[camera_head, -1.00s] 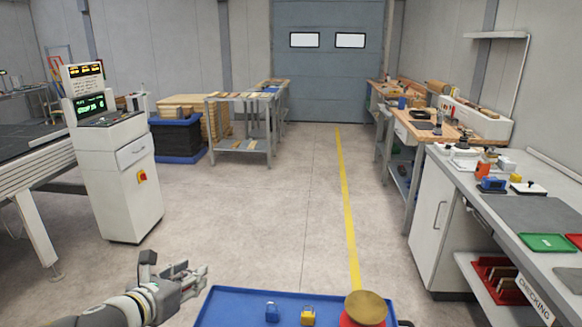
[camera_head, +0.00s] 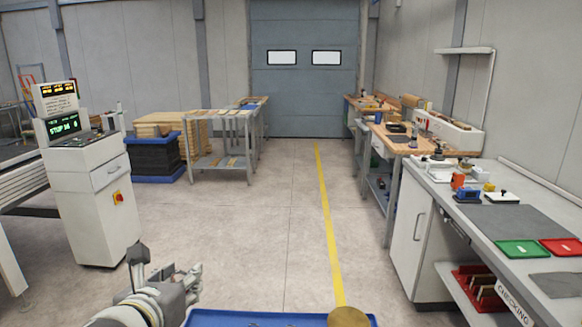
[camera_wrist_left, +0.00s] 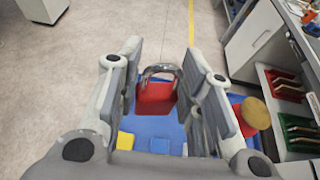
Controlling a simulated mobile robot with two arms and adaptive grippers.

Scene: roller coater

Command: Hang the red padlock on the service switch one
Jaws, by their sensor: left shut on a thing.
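The red padlock (camera_wrist_left: 156,96), with a grey metal shackle, is between the fingers of my left gripper (camera_wrist_left: 165,82) in the wrist view. My left gripper (camera_head: 190,280) is at the bottom left of the head view, beside the tray; the padlock cannot be made out there. A red switch on a yellow plate (camera_head: 118,198) is on the front of the white control cabinet (camera_head: 90,215) at the left. I cannot read whether it is service switch one. My right gripper is not in view.
A blue tray (camera_head: 225,319) is at the bottom edge. In the wrist view, a yellow padlock (camera_wrist_left: 126,140) and a blue padlock (camera_wrist_left: 160,145) lie on it, beside a brass-topped red object (camera_wrist_left: 255,112). A bench (camera_head: 540,220) stands right. The middle floor is clear.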

